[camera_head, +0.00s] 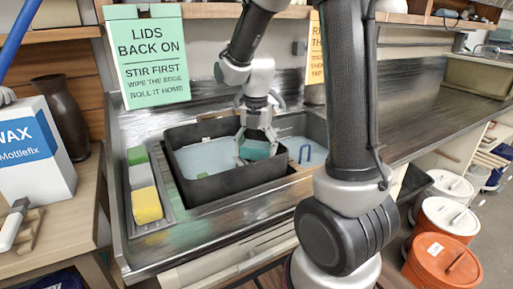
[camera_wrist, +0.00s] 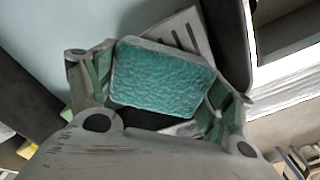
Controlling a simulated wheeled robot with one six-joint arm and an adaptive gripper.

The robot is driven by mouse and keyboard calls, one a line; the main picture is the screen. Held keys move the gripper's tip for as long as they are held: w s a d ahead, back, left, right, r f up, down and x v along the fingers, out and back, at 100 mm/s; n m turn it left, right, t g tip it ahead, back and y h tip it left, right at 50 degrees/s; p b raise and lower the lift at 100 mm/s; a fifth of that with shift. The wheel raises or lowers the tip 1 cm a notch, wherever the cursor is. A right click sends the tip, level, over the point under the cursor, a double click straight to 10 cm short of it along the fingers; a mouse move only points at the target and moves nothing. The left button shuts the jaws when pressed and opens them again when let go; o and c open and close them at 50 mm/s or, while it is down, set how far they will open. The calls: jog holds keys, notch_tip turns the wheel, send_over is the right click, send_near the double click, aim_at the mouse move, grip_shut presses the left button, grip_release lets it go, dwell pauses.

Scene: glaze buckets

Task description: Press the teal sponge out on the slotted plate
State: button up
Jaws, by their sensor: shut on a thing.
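My gripper (camera_head: 258,135) reaches down into the black tub (camera_head: 205,186) and is shut on the teal sponge (camera_head: 254,150). In the wrist view the sponge (camera_wrist: 162,78) sits between the two fingers of my gripper (camera_wrist: 158,90), its rough face towards the camera. A pale slotted plate (camera_wrist: 187,31) shows just behind the sponge, its dark slots partly covered by it. I cannot tell whether the sponge touches the plate. In the head view I cannot make out the plate.
The tub holds pale bluish liquid (camera_head: 200,158) and stands in a metal sink. A narrow tray to its left holds a yellow sponge (camera_head: 146,205) and a green one (camera_head: 137,155). A wax box (camera_head: 35,150) stands far left. Lidded buckets (camera_head: 442,262) stand on the floor at right.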

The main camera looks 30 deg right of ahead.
jog(key=shift+s+f, duration=0.1)
jog(key=shift+f, duration=0.85)
dwell(1.5)
jog(key=shift+r, duration=3.55)
